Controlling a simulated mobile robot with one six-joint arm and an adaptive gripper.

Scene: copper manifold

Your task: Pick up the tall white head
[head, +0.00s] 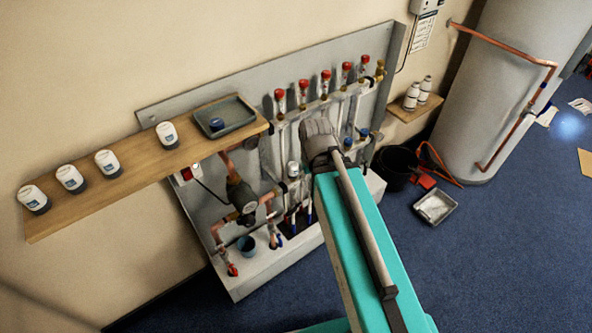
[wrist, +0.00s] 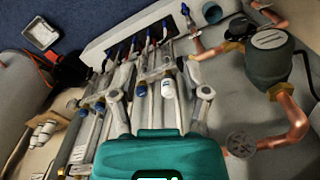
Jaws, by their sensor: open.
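A tall white head (head: 293,168) stands on the lower row of the copper manifold, left of my arm in the head view. In the wrist view the white head (wrist: 168,88) shows near the middle, beside a blue cap (wrist: 141,90). My gripper (wrist: 160,94) is open, with one grey finger on each side of the white head and the blue cap. It looks empty. I cannot tell how far the fingertips are from the head. In the head view my arm hides the gripper's fingers.
Red-topped valves (head: 326,80) line the upper row. A pump (head: 243,195) with copper pipes stands left of the lower row. A wooden shelf (head: 140,178) holds several white heads and a grey tray (head: 225,117). A black bucket (head: 397,165) stands on the floor at right.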

